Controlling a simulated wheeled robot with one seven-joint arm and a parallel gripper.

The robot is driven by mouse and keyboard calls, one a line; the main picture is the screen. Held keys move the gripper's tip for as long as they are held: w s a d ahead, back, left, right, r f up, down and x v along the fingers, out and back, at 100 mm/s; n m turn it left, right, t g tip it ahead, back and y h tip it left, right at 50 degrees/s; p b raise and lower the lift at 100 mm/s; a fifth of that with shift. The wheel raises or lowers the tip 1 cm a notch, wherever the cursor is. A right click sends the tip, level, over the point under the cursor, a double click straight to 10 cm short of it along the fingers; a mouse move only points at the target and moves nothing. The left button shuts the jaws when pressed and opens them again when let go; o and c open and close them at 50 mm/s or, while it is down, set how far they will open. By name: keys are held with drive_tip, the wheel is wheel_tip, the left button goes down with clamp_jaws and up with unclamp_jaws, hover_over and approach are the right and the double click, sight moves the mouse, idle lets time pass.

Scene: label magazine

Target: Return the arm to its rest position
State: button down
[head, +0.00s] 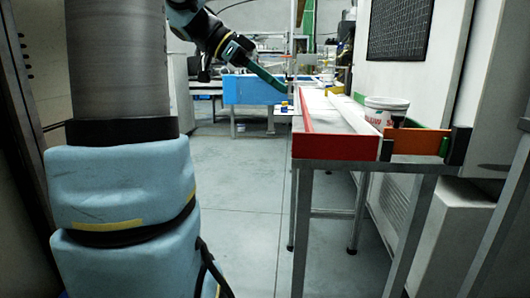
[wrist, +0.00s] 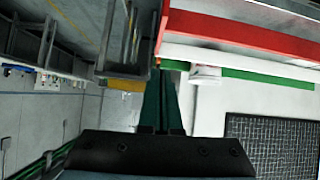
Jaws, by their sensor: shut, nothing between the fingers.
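My gripper (head: 284,87) is held up in the air in the head view, at the end of my arm, which reaches in from the upper left. Its long green fingers point right and slightly down, close to the far left end of the bench in the picture. In the wrist view my gripper (wrist: 161,78) shows its two fingers side by side and together, with nothing between them. My arm is bent and stretched forward above the floor.
A metal-legged bench (head: 335,147) with a red edge stands at right, bearing a white tub (head: 386,112). A blue-sided table (head: 253,90) stands farther back. A white cabinet with a dark grille (head: 400,28) rises behind the bench. The grey floor (head: 240,190) between is clear.

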drive_tip(key=s+a+f+n+t+y, duration=0.1)
drive_tip(key=s+a+f+n+y, duration=0.25)
drive_tip(key=f+n, duration=0.4)
drive_tip(key=s+a+f+n+t+y, duration=0.1)
drive_tip(key=s+a+f+n+y, duration=0.2)
drive_tip(key=f, duration=0.8)
drive_tip(key=s+a+f+n+t+y, duration=0.1)
drive_tip(key=s+a+f+n+y, duration=0.2)
drive_tip(key=f+n, duration=0.55)
wheel_tip(320, 180, up, 24)
drive_tip(key=m+y+p, duration=0.1)
drive_tip(key=p, duration=2.4)
drive_tip(key=shift+w+d+m, duration=0.2)
drive_tip(key=shift+d+m, duration=0.1)
